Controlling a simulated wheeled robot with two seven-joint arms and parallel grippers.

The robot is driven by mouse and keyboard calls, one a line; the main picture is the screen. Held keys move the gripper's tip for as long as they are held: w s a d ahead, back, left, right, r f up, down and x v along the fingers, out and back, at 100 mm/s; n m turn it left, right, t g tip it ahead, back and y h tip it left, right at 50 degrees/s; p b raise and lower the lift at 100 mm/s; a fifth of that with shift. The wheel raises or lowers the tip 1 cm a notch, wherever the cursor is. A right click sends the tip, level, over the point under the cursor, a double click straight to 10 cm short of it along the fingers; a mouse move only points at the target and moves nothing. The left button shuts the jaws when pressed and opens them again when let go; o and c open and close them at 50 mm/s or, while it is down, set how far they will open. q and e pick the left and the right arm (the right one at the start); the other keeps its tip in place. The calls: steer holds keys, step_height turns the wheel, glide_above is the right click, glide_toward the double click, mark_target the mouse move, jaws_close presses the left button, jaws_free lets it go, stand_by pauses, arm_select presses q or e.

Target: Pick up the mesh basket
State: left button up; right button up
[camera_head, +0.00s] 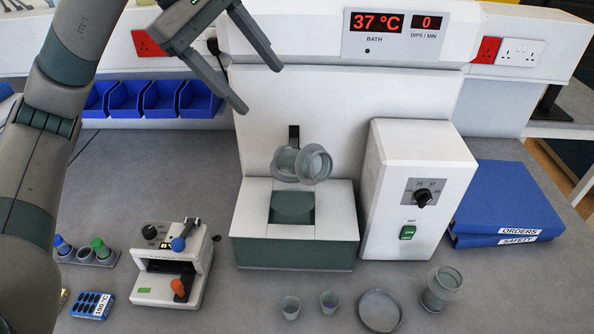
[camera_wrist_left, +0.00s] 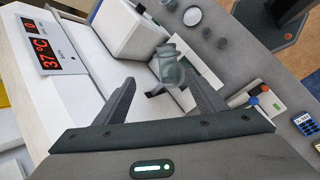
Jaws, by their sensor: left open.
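A grey, see-through basket-like vessel with wide round rims (camera_head: 316,164) hangs tilted at a dark bracket above the green-fronted bath (camera_head: 295,253). It also shows between and beyond the fingers in the left wrist view (camera_wrist_left: 171,66). A similar flanged grey vessel (camera_head: 441,288) stands on the bench at the right. At this size I cannot tell for sure which of the two is mesh. My left gripper (camera_head: 259,87) is open and empty, above and left of the hanging vessel, and apart from it. My right gripper is not in view.
A white control box (camera_head: 415,180) stands right of the bath, with blue binders (camera_head: 505,205) beyond. Two small cups (camera_head: 290,307) and a round dish (camera_head: 380,310) lie in front. A white device with blue and orange knobs (camera_head: 165,285) stands front left.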

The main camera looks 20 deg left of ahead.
arm_select(q)
step_height(320, 180, down, 5)
steer(key=b, duration=0.3)
steer(key=shift+r+b, duration=0.2)
steer(key=shift+b, duration=0.1)
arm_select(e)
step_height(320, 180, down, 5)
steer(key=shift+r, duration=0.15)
arm_select(q)
steer(key=shift+s+d, duration=0.1)
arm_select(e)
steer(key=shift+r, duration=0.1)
arm_select(q)
steer(key=p, duration=0.4)
glide_toward(293, 161)
steer(key=d+f, duration=0.1)
steer(key=w+d+f, duration=0.1)
steer(key=d+f, duration=0.1)
steer(key=w+d+f, duration=0.1)
steer(key=shift+w+d+f, duration=0.15)
steer(key=shift+d+f, duration=0.2)
steer(key=shift+f, duration=0.2)
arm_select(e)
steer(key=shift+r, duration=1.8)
arm_select(q)
steer(key=shift+w, duration=0.1)
